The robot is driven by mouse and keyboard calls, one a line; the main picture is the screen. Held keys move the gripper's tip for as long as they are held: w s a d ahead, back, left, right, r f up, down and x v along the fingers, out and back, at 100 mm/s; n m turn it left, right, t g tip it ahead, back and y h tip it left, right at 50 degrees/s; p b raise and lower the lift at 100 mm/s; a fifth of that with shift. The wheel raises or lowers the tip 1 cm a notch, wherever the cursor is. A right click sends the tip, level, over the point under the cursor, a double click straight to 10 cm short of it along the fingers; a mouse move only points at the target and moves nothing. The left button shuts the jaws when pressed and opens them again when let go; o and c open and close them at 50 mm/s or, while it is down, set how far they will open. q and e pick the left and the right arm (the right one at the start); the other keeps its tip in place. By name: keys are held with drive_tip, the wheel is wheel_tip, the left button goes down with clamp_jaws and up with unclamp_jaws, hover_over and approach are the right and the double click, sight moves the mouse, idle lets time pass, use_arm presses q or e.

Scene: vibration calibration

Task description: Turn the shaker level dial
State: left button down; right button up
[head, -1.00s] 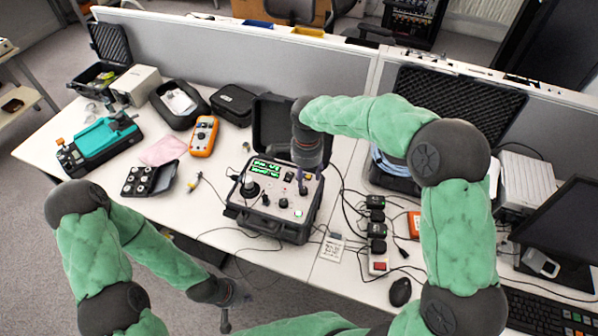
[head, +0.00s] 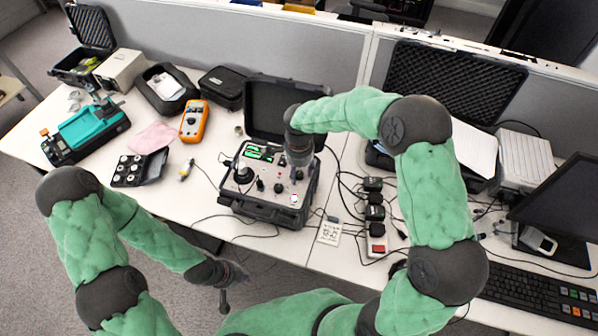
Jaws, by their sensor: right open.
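The shaker calibrator is a black open case (head: 262,212) near the front edge of the table. Its panel has a lit green display (head: 259,152), a round dark mount (head: 243,175) at left and several small knobs, one dark knob (head: 278,187) near the middle. I cannot tell which knob is the level dial. My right gripper (head: 298,172) points down over the panel's right part, open. Its fingers hide part of the panel there, and whether they touch a knob is unclear. My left gripper (head: 224,298) hangs in front of the table, apart from the case; its finger opening is unclear.
The case lid (head: 285,108) stands open behind the panel. An orange multimeter (head: 194,121), a pink cloth (head: 153,138) and a teal device (head: 92,126) lie to the left. Cables and a power strip (head: 377,244) lie right of the case. A keyboard (head: 535,302) is at right.

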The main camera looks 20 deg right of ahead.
drive_tip(key=shift+f, duration=0.2)
clamp_jaws()
drive_tip(key=shift+n, duration=0.3)
